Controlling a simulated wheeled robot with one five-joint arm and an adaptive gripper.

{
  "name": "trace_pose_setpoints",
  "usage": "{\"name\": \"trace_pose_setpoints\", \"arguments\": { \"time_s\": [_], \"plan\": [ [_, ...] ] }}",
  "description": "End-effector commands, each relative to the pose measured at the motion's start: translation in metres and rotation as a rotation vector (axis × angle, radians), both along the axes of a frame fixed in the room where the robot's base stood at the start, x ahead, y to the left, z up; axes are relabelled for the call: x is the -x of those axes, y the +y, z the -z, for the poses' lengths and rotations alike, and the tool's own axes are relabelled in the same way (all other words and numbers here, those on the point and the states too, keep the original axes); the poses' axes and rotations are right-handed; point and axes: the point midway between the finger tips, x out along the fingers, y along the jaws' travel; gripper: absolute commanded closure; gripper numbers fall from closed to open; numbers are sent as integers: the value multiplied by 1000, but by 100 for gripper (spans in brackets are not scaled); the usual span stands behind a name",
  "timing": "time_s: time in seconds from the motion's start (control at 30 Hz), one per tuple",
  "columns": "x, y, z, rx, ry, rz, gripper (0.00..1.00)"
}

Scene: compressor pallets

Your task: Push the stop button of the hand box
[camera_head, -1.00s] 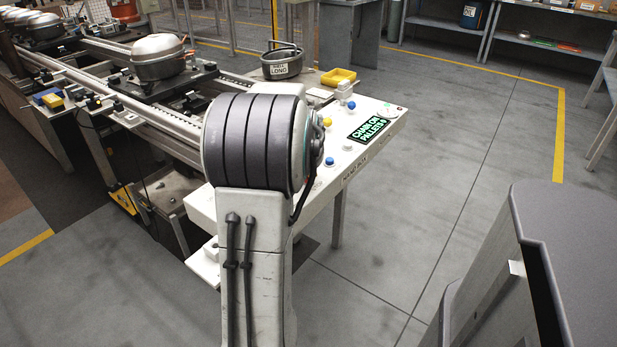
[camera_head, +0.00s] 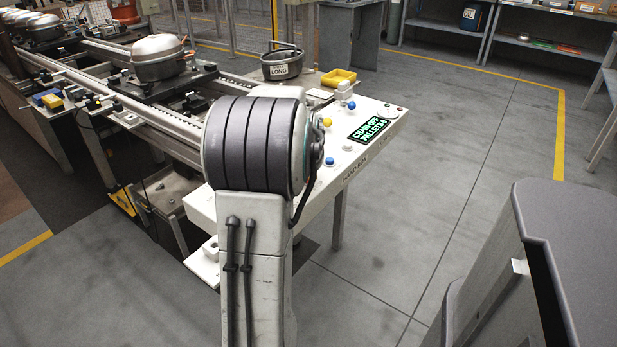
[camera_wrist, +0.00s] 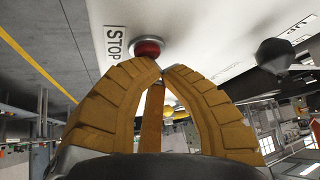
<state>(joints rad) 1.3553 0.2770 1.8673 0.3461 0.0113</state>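The hand box (camera_head: 322,190) is the white panel behind my arm in the head view. Its green display (camera_head: 370,132) reads "CHAIN OFF". In the wrist view, the red stop button (camera_wrist: 149,48) sits on the white panel beside a STOP label (camera_wrist: 114,43). My gripper (camera_wrist: 160,67) has its yellow fingers drawn together, with nothing seen between the tips. The tips are right at the red button and overlap its edge in the picture; I cannot tell whether they touch it. In the head view, my arm hides my gripper and the red button.
Blue and yellow buttons (camera_head: 327,122) stand on the panel. A dark knob (camera_wrist: 275,55) shows in the wrist view. The floor to the right is clear.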

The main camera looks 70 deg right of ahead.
Motion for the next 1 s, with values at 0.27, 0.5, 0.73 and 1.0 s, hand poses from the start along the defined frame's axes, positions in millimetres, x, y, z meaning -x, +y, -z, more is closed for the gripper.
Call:
{"name": "trace_pose_setpoints", "arguments": {
  "time_s": [0.27, 0.5, 0.73, 1.0],
  "plan": [
    [0, 1, 0, -3, 1, 0, 100],
    [0, 1, -10, -3, 1, 0, 100],
    [0, 0, -19, -1, 0, 0, 100],
    [0, 0, -19, -1, 0, 0, 100]
  ]
}}
